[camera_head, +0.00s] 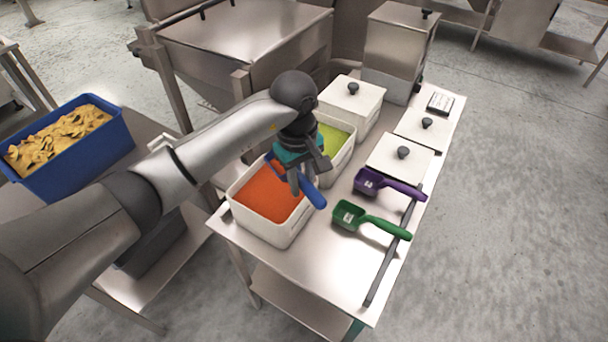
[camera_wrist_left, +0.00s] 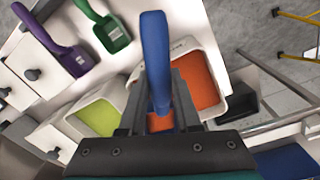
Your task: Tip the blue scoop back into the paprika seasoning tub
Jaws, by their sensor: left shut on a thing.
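My left gripper (camera_head: 303,186) is shut on the handle of the blue scoop (camera_head: 314,196), above the near right part of the paprika tub. In the left wrist view the blue handle (camera_wrist_left: 156,55) stands up between the fingers (camera_wrist_left: 158,95). The scoop's bowl is mostly hidden by my gripper, so its contents and tilt cannot be told. The paprika seasoning tub (camera_head: 286,236) is white, open and filled with orange-red powder; it also shows in the left wrist view (camera_wrist_left: 222,105). My right gripper is not in view.
An open tub of yellow-green powder (camera_head: 345,158) stands just behind. A green scoop (camera_head: 372,220), purple scoop (camera_head: 390,187) and loose lids (camera_head: 400,157) lie to the right. A lidded tub (camera_head: 352,100) stands farther back. A blue crate of chips (camera_head: 97,152) is at left.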

